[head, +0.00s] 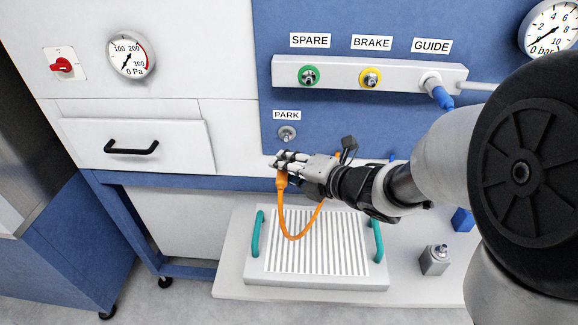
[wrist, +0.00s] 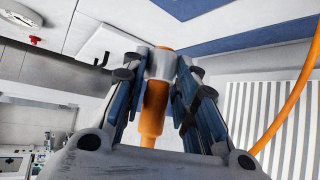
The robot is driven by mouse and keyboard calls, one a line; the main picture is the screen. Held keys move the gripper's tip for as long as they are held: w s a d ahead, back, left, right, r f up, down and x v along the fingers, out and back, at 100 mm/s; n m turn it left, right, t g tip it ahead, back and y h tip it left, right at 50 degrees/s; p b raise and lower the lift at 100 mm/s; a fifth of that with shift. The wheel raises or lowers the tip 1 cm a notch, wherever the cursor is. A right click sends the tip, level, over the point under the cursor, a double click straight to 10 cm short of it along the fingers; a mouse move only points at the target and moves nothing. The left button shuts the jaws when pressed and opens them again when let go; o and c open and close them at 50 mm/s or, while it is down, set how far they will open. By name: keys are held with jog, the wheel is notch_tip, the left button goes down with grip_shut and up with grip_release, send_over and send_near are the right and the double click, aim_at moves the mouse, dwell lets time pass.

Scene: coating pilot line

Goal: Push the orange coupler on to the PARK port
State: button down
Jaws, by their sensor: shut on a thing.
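My gripper (head: 283,164) is shut on the orange coupler (head: 282,181) and holds it just below the PARK port (head: 287,133) in the head view. The wrist view shows the orange coupler (wrist: 153,112) between the two fingers of my gripper (wrist: 160,75), with a grey metal collar at its far end. An orange hose (head: 291,238) loops down from the coupler and back up behind my wrist. The PARK port is a bare metal nipple under the PARK label (head: 287,115). A gap shows between the coupler and the port. The port is not recognisable in the wrist view.
Above, a grey rail (head: 340,74) carries the green-ringed SPARE port (head: 309,75), the yellow-ringed BRAKE port (head: 370,77), and the GUIDE port with a blue coupler (head: 439,94) on it. Below stands a ribbed plate (head: 382,286) with teal handles. A metal block (head: 434,261) stands to its right.

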jog(key=shift+w+p, duration=0.4)
jog(key=shift+w, duration=2.5)
jog(key=shift+w+d+r, duration=0.1)
jog(key=shift+w+d, duration=0.05)
jog(key=shift+w, duration=1.55)
dwell(0.3)
jog(key=c, duration=1.2)
grip_release()
jog(key=v, duration=1.2)
